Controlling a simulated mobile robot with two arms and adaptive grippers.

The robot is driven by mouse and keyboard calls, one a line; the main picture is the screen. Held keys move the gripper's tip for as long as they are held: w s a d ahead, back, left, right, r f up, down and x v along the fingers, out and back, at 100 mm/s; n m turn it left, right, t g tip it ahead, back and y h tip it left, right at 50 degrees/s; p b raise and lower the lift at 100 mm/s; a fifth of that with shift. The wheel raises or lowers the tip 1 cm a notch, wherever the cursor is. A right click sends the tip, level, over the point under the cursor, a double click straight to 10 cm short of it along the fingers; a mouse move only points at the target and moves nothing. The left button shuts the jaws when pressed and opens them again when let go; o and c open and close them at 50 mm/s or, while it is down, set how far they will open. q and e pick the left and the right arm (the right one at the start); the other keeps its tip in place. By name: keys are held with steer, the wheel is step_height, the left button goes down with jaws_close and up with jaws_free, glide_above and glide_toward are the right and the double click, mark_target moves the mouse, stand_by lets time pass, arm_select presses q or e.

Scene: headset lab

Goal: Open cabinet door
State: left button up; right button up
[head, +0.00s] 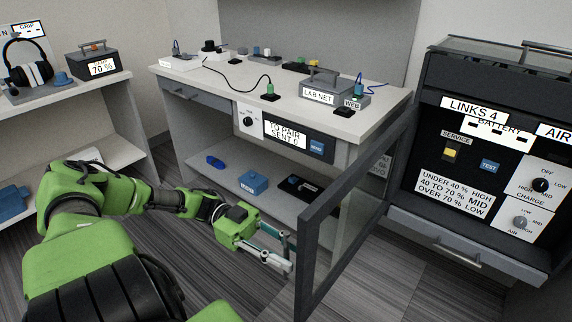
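The cabinet door (312,240) is a glass pane in a dark grey frame at the right end of the desk cabinet (185,150). It stands swung out toward me, and the cabinet's inside shelf shows. My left gripper (290,252) is beside the door's free edge, on the inner side. Its two fingers are apart with nothing seen between them. The fingertips are close to the frame; I cannot tell whether they touch it. No handle shows on the door. My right gripper is out of view.
Inside the cabinet are a blue box (253,181), a blue oval item (215,161) and a black tray (299,187). A charging station (470,225) with a drawer stands right of the door. A shelf unit (110,88) stands left. Floor is clear below the gripper.

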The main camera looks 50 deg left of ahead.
arm_select(q)
steer(key=shift+a, duration=0.1)
steer(key=v, duration=1.2)
stand_by(0.4)
